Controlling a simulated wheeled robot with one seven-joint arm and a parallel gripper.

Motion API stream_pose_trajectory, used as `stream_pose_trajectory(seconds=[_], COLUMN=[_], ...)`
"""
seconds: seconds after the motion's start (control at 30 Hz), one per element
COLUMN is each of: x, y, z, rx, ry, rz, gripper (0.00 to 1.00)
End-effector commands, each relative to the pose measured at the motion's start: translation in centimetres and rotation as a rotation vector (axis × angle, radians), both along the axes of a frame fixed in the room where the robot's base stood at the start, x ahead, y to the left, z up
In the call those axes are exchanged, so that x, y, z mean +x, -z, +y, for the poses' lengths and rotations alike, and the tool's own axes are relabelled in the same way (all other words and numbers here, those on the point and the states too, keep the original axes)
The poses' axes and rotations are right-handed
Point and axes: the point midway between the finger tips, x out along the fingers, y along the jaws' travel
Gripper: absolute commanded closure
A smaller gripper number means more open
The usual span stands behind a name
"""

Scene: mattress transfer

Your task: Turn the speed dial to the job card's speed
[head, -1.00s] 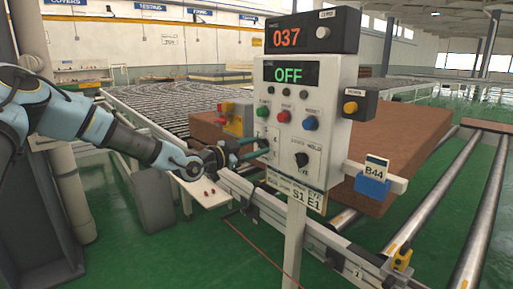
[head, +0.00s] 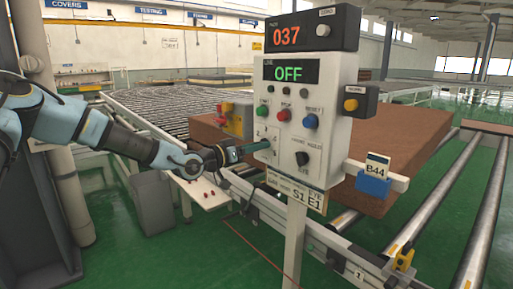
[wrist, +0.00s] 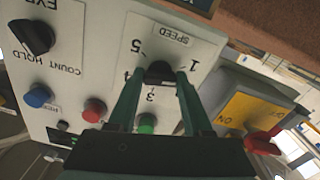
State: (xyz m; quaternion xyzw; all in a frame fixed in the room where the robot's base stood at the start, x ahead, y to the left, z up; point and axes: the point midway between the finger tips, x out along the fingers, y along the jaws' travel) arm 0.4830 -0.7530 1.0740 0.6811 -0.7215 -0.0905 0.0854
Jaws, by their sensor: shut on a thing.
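The speed dial (wrist: 160,73) is a small black knob on a white plate marked SPEED, with 1, 3, 4 and 5 legible around it. In the wrist view the plate appears upside down. My gripper (wrist: 160,80) has its two green fingers shut on the dial, one on each side. The dial's pointer is hidden or too dark to read. In the head view my gripper (head: 263,145) reaches the panel's left side and covers the dial. A card strip (head: 306,197) under the panel shows S1 and E1; its smaller print is unreadable.
The control panel (head: 335,150) shows OFF on its line display (head: 290,73) and 037 above. Green, red and blue buttons (head: 311,122) and a black count/hold knob (head: 302,158) sit close by. A yellow box with a red switch (wrist: 262,146) stands beside the dial plate.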

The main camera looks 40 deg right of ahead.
Motion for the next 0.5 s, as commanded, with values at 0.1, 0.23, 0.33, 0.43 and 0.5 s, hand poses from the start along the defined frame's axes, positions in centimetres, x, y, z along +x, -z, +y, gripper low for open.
stream_pose_trajectory(seconds=[0.1, 0.23, 0.33, 0.43, 0.5], x=[0.02, 0.01, -0.01, -0.02, -0.03], y=[0.05, 0.03, 0.01, 0.01, 0.02], z=[0.04, 0.04, 0.02, 0.01, 0.01], rx=[0.006, 0.01, 0.012, 0.015, 0.016], ry=[0.0, 0.0, 0.0, 0.0, 0.0], rz=[0.088, 0.167, 0.213, 0.247, 0.264], gripper=[1.0, 1.0, 1.0, 1.0, 1.0])
